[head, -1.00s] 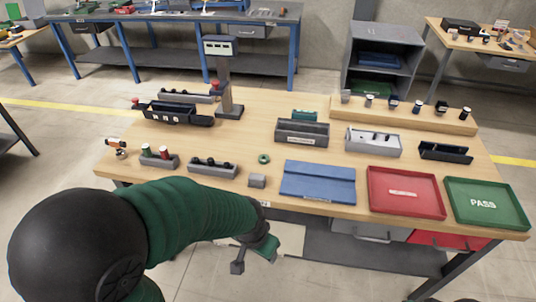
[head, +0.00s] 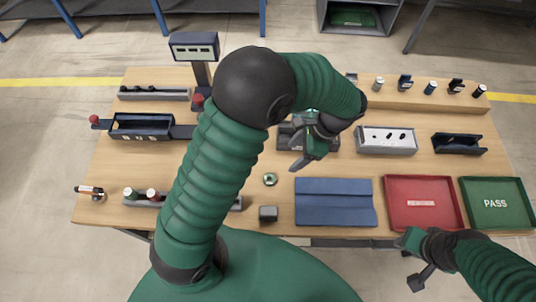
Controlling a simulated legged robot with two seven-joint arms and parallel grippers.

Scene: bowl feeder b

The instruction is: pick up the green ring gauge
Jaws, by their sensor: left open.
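The green ring gauge (head: 270,179) is a small ring lying flat on the wooden table in the head view, between the dark bin and the small grey block. My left gripper (head: 299,153) is open above the table, up and to the right of the ring and apart from it. It covers part of the dark grey bin. Nothing shows between its fingers. My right gripper (head: 412,262) is low at the right, by the front edge of the table. Its jaw opening is not clear.
The grey block (head: 268,213) and blue mat (head: 335,203) lie near the ring. The red tray (head: 423,202) and green PASS tray (head: 496,203) are at the right. The dark grey bin (head: 325,143) stands behind. My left arm hides part of the left side.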

